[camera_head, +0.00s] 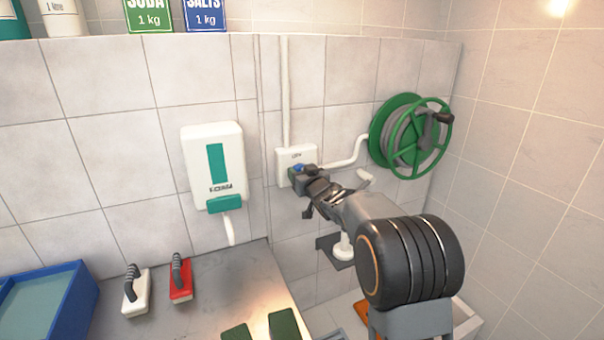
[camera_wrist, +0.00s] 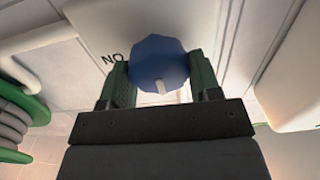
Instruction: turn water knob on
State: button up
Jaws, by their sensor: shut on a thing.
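The water knob (camera_wrist: 158,62) is a blue, many-sided knob with a white mark on its face. It sits on a white wall box (camera_head: 284,155) fed by a white pipe. In the wrist view, the letters "NO" show on the box beside it, upside down. My gripper (camera_wrist: 160,84) has its green-padded fingers on both sides of the knob and is shut on it. In the head view, my gripper (camera_head: 297,173) is at the front of the box and only a little of the blue knob shows.
A green hose reel (camera_head: 410,137) hangs right of the box. A white and green dispenser (camera_head: 214,168) hangs to its left. A steel counter (camera_head: 215,290) below holds a white brush (camera_head: 137,295), a red brush (camera_head: 180,283) and a blue tub (camera_head: 62,303).

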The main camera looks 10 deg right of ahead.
jog(key=m+p, duration=0.2)
jog(key=m, duration=0.2)
jog(key=shift+d+r+m, duration=0.1)
jog(key=shift+d+m, duration=0.05)
jog(key=shift+m, duration=0.25)
jog(key=m+p, duration=0.2)
jog(key=m, duration=0.2)
jog(key=shift+m, duration=0.3)
jog(key=m+p, duration=0.1)
jog(key=m, duration=0.3)
jog(key=shift+d+f+p, duration=0.1)
jog(key=shift+f+p, duration=0.1)
jog(key=shift+p, duration=0.2)
jog(key=shift+f+m+p, duration=0.15)
jog(key=shift+m+p, duration=0.4)
jog(key=shift+m, duration=1.85)
jog(key=o, duration=0.9)
